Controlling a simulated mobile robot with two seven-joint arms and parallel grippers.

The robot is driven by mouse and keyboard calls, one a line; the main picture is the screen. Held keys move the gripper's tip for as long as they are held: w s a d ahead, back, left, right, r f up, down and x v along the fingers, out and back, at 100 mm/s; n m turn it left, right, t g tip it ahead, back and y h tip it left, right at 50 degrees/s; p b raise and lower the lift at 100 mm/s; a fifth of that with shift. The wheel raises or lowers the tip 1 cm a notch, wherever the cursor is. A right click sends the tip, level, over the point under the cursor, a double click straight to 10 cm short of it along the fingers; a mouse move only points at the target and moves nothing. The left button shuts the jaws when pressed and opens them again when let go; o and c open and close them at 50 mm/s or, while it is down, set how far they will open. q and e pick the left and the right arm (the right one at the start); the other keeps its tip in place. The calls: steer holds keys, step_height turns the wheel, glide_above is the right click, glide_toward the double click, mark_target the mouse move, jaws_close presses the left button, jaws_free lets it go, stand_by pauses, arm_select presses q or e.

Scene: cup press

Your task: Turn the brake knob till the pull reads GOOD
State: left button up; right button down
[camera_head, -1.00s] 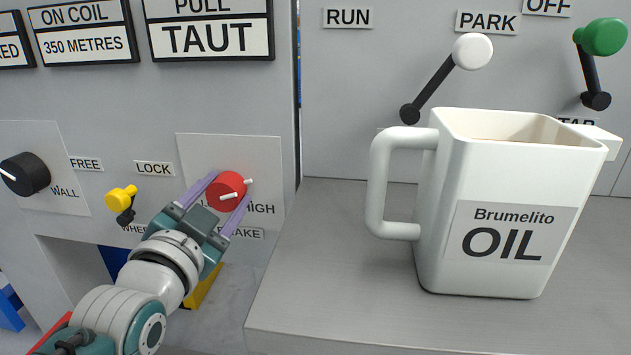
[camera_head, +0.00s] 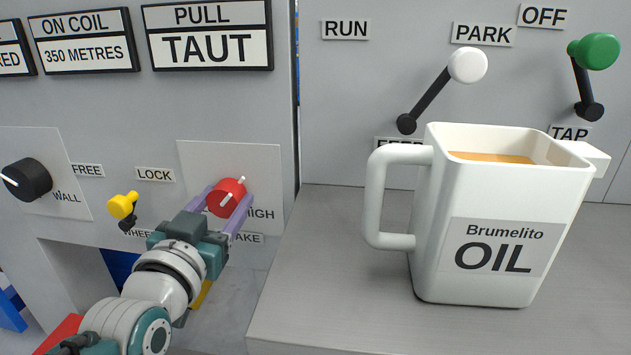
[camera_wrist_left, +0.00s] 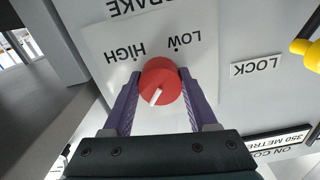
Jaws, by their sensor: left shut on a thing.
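The red brake knob (camera_head: 219,192) sits on a light plate on the grey panel, its LOW label hidden by my gripper and its HIGH label to the lower right. My left gripper (camera_head: 228,196) is shut on the knob, one purple finger on each side. In the left wrist view, the knob (camera_wrist_left: 160,74) sits between the fingers (camera_wrist_left: 159,80), with its white mark slanting to the lower left. HIGH and LOW appear upside down above it there. The pull display (camera_head: 210,48) reads TAUT. My right gripper is not in view.
A black WALL knob (camera_head: 26,180) and a yellow lever (camera_head: 122,205) by LOCK are left of the brake knob. A white oil jug (camera_head: 493,245) stands on the grey ledge (camera_head: 320,290) at right. White (camera_head: 467,65) and green (camera_head: 594,51) levers are behind it.

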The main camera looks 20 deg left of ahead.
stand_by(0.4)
arm_select(q)
steer(key=o, duration=1.4)
steer(key=shift+s+d, duration=0.1)
steer(key=shift+s, duration=0.15)
steer(key=p+v, duration=0.4)
steer(key=v, duration=0.5)
steer(key=shift+s+d, duration=0.1)
steer(key=shift+s, duration=0.1)
